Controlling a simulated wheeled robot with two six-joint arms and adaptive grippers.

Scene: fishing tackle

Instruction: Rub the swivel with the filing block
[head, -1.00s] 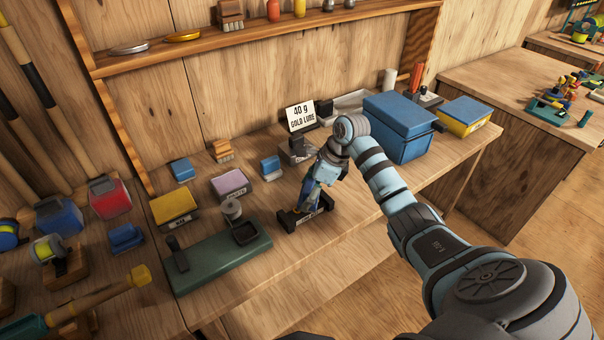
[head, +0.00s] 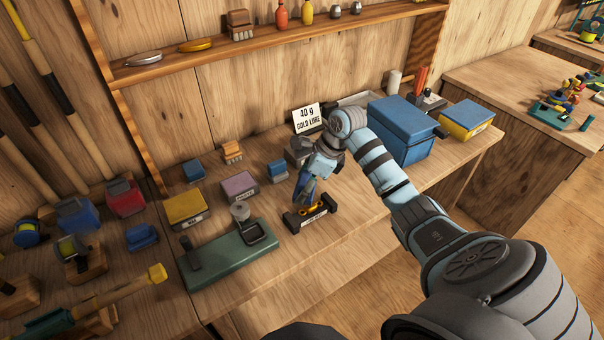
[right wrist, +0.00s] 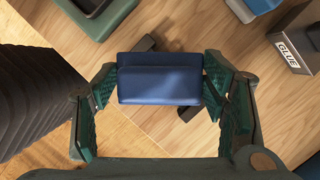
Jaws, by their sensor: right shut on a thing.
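My right gripper (head: 306,187) is shut on a blue filing block (right wrist: 160,79), which spans between both fingers in the right wrist view. In the head view the block is a small blue patch, partly hidden by the fingers. Just below it, a gold piece that looks like the swivel (head: 313,210) sits in a low black holder (head: 292,222) with a label on its front. The block appears slightly above and behind the swivel; I cannot tell whether they touch. In the right wrist view the block hides the swivel. My left gripper is out of view.
A green base with a post and tray (head: 228,262) stands left of the holder. Yellow (head: 185,208) and purple (head: 238,187) boxes are behind it. A blue case (head: 402,135) stands at right, with a sign (head: 307,118) at the back. Bench right of the holder is clear.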

